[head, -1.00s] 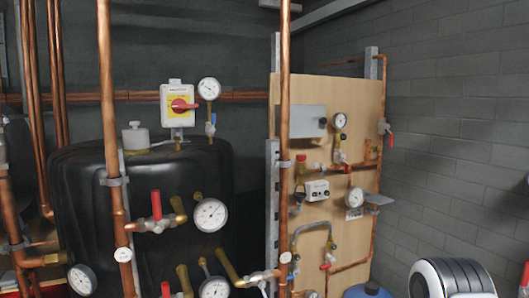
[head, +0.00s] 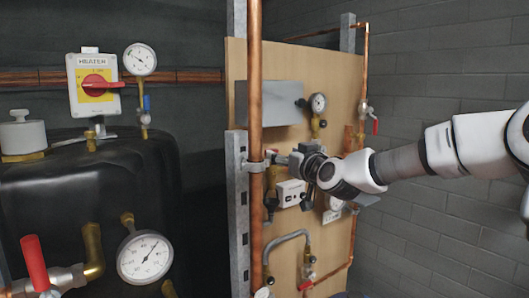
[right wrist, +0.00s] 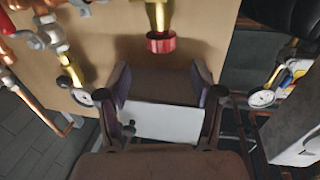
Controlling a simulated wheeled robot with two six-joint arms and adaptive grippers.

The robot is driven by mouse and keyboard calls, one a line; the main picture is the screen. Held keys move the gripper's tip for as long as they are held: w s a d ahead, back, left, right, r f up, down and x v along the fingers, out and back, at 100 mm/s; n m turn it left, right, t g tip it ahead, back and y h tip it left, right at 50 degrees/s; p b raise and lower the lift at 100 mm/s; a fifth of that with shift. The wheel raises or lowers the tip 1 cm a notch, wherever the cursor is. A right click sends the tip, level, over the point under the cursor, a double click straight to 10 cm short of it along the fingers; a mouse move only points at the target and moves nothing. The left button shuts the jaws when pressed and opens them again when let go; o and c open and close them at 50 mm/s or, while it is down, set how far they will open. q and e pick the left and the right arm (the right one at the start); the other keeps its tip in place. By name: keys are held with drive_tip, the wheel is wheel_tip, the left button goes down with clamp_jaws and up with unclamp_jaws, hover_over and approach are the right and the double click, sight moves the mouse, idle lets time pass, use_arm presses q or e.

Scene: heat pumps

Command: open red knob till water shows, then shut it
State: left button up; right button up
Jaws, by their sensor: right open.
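The red knob (right wrist: 160,43) shows in the right wrist view on the end of a brass fitting (right wrist: 158,14), in front of the wooden board. My right gripper (right wrist: 161,88) is open and empty there, with one finger on each side of the picture's middle. The knob lies just beyond the fingertips, roughly centred between them, and I see no contact. In the head view my right gripper (head: 284,158) reaches in from the right before the board, and the knob is mostly hidden there. No water is visible. My left gripper is not in view.
A vertical copper pipe (head: 255,200) and a metal strut (head: 237,195) stand close left of the gripper. A grey metal box (head: 268,103), gauge (head: 318,102) and small white control box (head: 290,192) are on the board. A black tank (head: 80,190) stands left.

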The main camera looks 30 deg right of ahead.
sight(272, 149)
drive_tip(key=w+p, duration=0.1)
drive_tip(key=w, duration=0.1)
drive_tip(key=w+p, duration=0.1)
drive_tip(key=w, duration=0.2)
drive_tip(key=w+p, duration=0.2)
drive_tip(key=w, duration=0.1)
drive_tip(key=shift+w+d+f, duration=0.2)
drive_tip(key=shift+d, duration=0.2)
drive_tip(key=shift+s+r, duration=0.15)
drive_tip(key=shift+s, duration=0.35)
drive_tip(key=shift+s+r, duration=0.1)
drive_tip(key=shift+c, duration=1.3)
drive_tip(key=c, duration=0.9)
